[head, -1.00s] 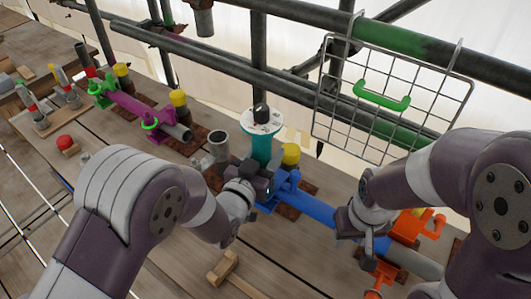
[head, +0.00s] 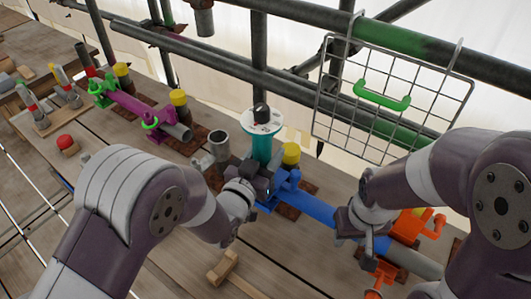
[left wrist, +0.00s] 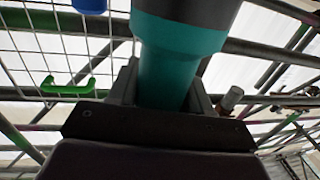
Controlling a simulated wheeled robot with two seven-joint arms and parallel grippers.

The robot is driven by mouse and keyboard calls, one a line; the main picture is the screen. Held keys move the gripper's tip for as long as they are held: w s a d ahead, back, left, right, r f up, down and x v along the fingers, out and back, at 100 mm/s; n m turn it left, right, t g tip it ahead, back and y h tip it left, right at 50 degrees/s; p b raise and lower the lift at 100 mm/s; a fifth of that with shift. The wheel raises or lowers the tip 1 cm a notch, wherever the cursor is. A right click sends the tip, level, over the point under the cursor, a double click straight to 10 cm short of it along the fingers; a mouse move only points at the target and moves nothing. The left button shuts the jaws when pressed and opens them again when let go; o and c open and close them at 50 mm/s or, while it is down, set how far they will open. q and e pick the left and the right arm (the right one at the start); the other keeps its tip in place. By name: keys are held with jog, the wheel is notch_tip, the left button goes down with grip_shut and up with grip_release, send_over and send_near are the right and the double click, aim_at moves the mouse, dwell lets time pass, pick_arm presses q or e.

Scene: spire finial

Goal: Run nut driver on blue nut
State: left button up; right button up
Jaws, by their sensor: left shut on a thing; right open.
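The teal nut driver (head: 263,148) stands roughly upright, with a pale marked disc and a dark knob on top. My left gripper (head: 263,180) is shut around it, beside the blue clamp (head: 310,204). The driver also fills the middle of the left wrist view (left wrist: 172,65), between the two fingers. The driver's lower end and the blue nut are hidden behind my gripper and the clamp, so I cannot tell whether they touch. My right gripper (head: 368,248) is open by the pipe, near the orange clamp (head: 408,228); its fingertips are partly hidden.
A purple clamp (head: 135,108), yellow caps and a grey cup (head: 219,144) stand on the left. A wooden mallet (head: 222,268) lies in front. Planks around it are mostly clear.

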pick_arm(q)
jog(key=shift+w+d+r+p, duration=0.1)
jog(key=shift+r+p, duration=2.7)
jog(key=shift+r, duration=0.95)
